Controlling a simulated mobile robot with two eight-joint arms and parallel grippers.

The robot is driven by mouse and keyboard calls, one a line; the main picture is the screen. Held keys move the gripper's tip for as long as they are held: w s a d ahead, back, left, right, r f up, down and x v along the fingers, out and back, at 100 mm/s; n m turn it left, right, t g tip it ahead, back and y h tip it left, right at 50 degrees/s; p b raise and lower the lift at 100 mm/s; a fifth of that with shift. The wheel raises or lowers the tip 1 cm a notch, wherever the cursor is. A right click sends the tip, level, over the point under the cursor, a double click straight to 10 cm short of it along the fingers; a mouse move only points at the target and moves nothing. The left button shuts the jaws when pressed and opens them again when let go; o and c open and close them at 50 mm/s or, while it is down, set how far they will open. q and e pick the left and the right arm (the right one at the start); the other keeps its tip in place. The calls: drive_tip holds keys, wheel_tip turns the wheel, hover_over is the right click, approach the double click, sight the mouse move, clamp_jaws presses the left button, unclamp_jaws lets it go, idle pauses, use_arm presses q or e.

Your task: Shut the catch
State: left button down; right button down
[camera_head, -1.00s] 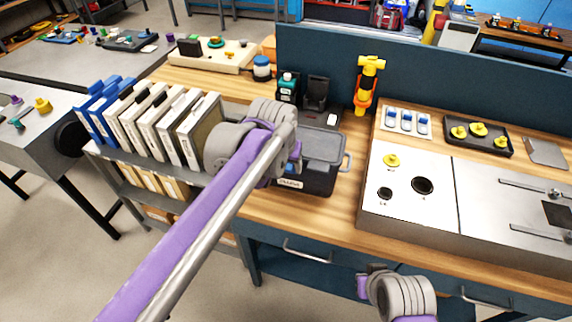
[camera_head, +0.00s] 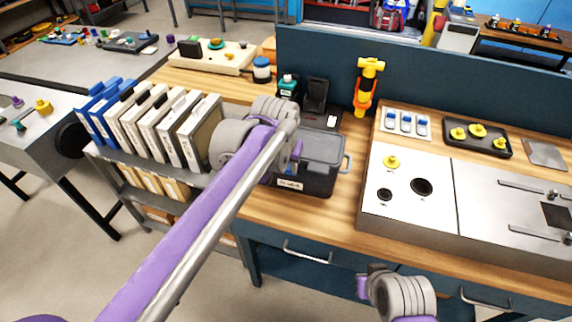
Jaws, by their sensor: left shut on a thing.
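A dark grey lidded box (camera_head: 318,176) stands on the wooden bench, with a pale label on its front. A bluish loop-shaped catch or handle (camera_head: 347,163) shows at its right end. My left gripper (camera_head: 295,156) is at the box's left end, mostly hidden behind my own wrist. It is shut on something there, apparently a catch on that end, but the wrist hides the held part. Whether that catch is fastened cannot be seen. My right gripper (camera_head: 363,285) is low in front of the drawers, away from the box; its jaws cannot be made out.
A row of binders (camera_head: 150,127) stands left of the box. A dark stand (camera_head: 316,95) and a yellow-orange tool (camera_head: 366,88) are behind it. A metal panel (camera_head: 408,190) stands to the right, with a strip of bare bench between.

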use_arm(q)
drive_tip(key=shift+w+d+r+g+p, duration=0.15)
drive_tip(key=shift+w+r+g+p, duration=0.1)
drive_tip(key=shift+w+g+p, duration=0.35)
drive_tip(key=shift+s+y, duration=0.15)
drive_tip(key=shift+y, duration=0.15)
use_arm(e)
drive_tip(key=shift+w+r, duration=0.3)
drive_tip(key=shift+r, duration=0.45)
use_arm(q)
drive_tip(key=c, duration=0.6)
unclamp_jaws()
drive_tip(key=v, duration=1)
drive_tip(key=shift+r, duration=0.4)
use_arm(e)
drive_tip(key=shift+w+r, duration=0.1)
drive_tip(key=shift+r, duration=0.4)
